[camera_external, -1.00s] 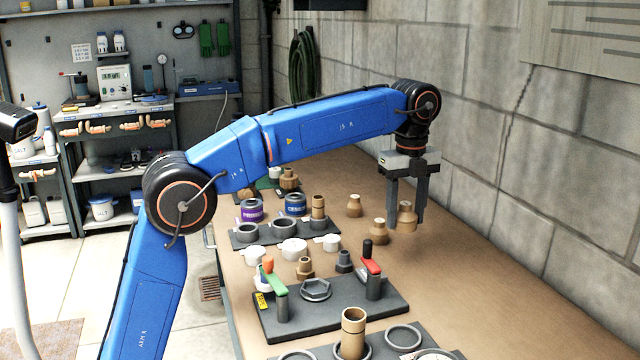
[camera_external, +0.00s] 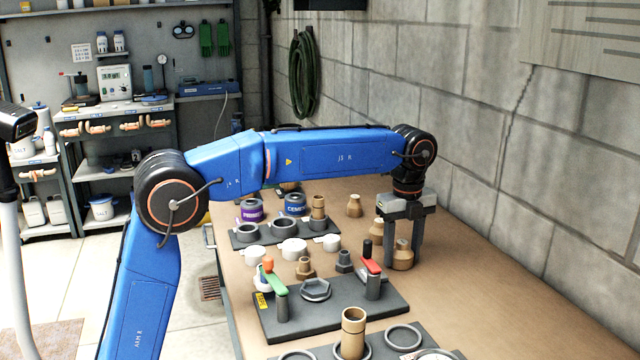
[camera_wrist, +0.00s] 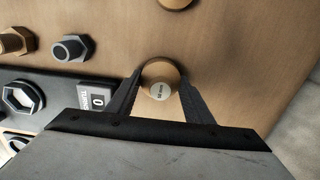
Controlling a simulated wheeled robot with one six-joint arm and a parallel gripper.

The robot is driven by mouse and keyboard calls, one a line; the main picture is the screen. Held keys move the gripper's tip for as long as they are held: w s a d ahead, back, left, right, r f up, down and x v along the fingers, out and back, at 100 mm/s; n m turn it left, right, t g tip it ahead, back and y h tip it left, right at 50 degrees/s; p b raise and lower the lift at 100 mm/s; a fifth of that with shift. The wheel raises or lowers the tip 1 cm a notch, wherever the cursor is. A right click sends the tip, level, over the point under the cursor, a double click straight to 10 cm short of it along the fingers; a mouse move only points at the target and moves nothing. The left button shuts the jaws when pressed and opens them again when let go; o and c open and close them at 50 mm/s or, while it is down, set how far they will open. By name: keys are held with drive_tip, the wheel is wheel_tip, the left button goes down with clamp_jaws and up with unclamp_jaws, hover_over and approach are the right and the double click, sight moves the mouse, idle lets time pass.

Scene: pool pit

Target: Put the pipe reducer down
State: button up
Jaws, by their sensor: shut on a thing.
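The pipe reducer (camera_external: 403,257) is a tan, stepped round fitting. My gripper (camera_external: 403,264) is shut on it, one finger on each side, pointing straight down. The reducer is upright and low at the tabletop, right of the grey valve board; I cannot tell for sure whether its base touches the table.
A similar tan fitting (camera_external: 379,230) stands just behind, and another (camera_external: 354,206) farther back. The grey board (camera_external: 335,318) with red-handled (camera_external: 371,266) and green-handled valves is close on the left. Bare table (camera_external: 480,300) lies to the right, up to the block wall.

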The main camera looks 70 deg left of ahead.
sight(402, 243)
drive_tip(key=o, duration=1.1)
drive_tip(key=shift+f, duration=0.1)
wheel_tip(402, 243, up, 12)
drive_tip(key=shift+r, duration=0.15)
drive_tip(key=shift+s, duration=0.1)
